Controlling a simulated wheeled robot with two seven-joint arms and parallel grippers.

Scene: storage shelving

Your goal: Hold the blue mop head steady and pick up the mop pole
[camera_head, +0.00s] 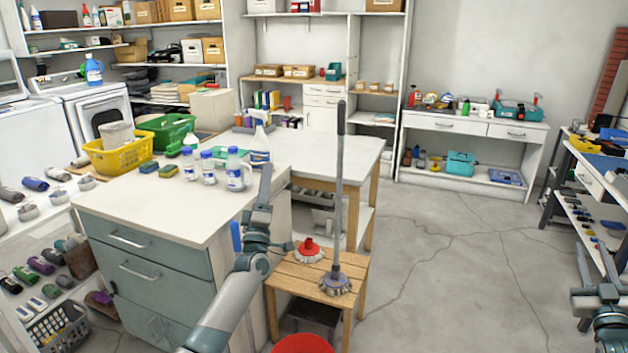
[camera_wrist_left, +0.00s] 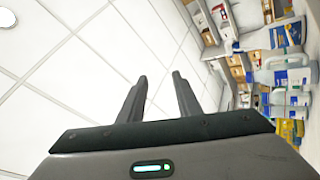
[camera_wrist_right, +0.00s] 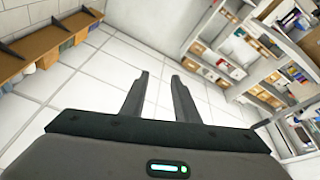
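The mop stands upright on a small wooden stool (camera_head: 358,274). Its blue-grey mop head (camera_head: 335,283) rests on the stool's top, and its grey mop pole (camera_head: 338,180) rises from it with a dark upper end. A second, red mop head (camera_head: 308,251) with pale strands lies behind it to the left. My left gripper (camera_wrist_left: 158,77) is open and empty, pointing up. In the head view, my left arm rises left of the pole, apart from it. My right gripper (camera_wrist_right: 159,76) is also open and empty, and my right arm is at the lower right edge of the head view.
A white-topped cabinet (camera_head: 150,206) with bottles and sponges stands left of the stool, and a white table (camera_head: 325,151) stands behind it. A red round object (camera_head: 303,344) is at the bottom edge. Open floor (camera_head: 450,260) lies right of the stool. Shelving lines the walls.

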